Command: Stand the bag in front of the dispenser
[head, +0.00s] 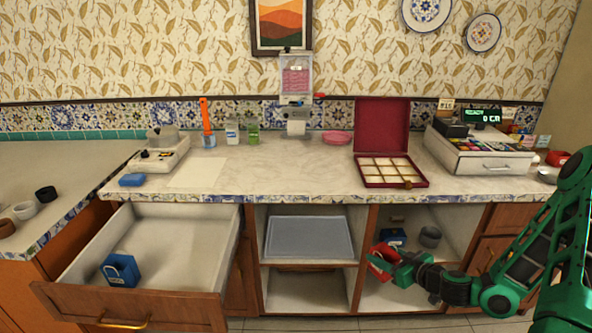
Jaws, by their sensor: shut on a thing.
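My gripper (396,269) is at the front of the open right cupboard compartment, low in the head view. It is shut on a small red bag (378,265), which looks tilted; the fingers cover part of it. The dispenser (296,82) is a clear-fronted case with pink contents, at the wall behind the middle of the counter, above and left of my gripper. A blue bag (121,270) with a handle stands in the open drawer at the left. Another blue item (393,237), perhaps a bag, is in the cupboard behind my gripper.
The counter (290,180) is clear before the dispenser. The open drawer (130,305) juts out. A dark pot (430,236) is in the cupboard.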

